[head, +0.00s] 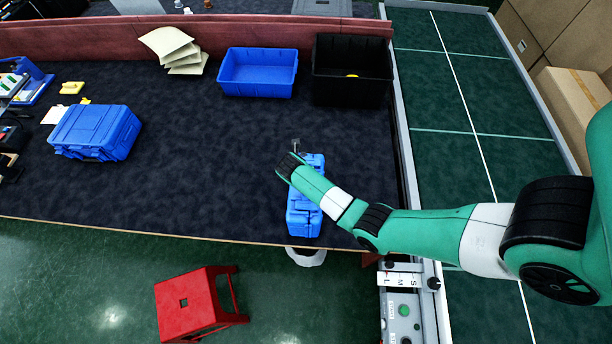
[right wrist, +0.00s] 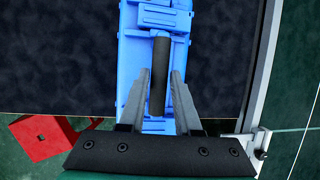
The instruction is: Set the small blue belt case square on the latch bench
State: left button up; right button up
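The small blue belt case (head: 304,217) is over the dark bench top (head: 220,160) close to its front edge, partly hidden under my right forearm and wrist. In the right wrist view the case (right wrist: 130,60) fills the middle, with its black handle between the two fingers. My right gripper (right wrist: 161,75) has a finger against each side of that handle and appears shut on it. My left gripper is not in view.
A larger blue case (head: 95,132) stands at the left of the bench. A blue bin (head: 259,72) and a black bin (head: 352,70) stand at the back. The green conveyor (head: 460,100) runs along the right. A red stool (head: 195,303) stands in front. The bench middle is clear.

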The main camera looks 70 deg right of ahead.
jog(key=o, duration=0.3)
jog(key=shift+r, duration=0.1)
jog(key=shift+a+r, duration=0.1)
jog(key=shift+r, duration=0.25)
jog(key=p+v, duration=0.2)
jog(key=v, duration=0.9)
jog(key=shift+r, duration=0.2)
